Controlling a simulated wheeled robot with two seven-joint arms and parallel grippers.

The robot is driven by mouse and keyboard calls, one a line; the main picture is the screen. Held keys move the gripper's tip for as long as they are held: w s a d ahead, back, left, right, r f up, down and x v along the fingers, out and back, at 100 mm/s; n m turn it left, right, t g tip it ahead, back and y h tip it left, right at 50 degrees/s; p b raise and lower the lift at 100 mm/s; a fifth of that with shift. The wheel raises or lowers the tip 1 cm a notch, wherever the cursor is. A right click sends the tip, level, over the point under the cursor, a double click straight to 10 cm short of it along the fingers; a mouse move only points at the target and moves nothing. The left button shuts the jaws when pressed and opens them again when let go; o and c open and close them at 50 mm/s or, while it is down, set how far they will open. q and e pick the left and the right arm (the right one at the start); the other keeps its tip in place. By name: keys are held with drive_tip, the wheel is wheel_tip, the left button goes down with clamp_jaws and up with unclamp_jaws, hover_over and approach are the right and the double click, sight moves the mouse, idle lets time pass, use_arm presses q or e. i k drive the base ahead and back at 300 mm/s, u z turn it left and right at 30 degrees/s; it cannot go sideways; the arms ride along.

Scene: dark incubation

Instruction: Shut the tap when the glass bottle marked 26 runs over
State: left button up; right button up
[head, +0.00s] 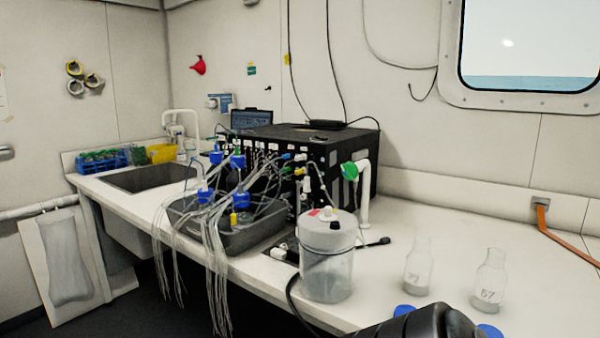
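No bottle with a readable 26 shows. Two clear glass bottles stand uncapped on the right of the white bench: one (418,272) has a mark I cannot read for sure, the other (490,276) seems to read 57 or 67. A white upright pipe (365,198) with a green handle (349,171) stands behind the clear bucket; it looks like a tap, and I cannot tell if it is open. Another white tap (183,117) rises at the sink. I see no running water. A black part of mine enters at the bottom right; no gripper fingers show.
A lidded clear bucket (327,268) stands at the bench front. Left of it, a grey tray (236,236) holds blue-capped bottles with tubes hanging over the edge. A black instrument box (318,148) stands behind.

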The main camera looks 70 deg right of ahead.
sight(365, 165)
drive_tip(key=i, duration=1)
drive_tip(key=z, duration=2.55)
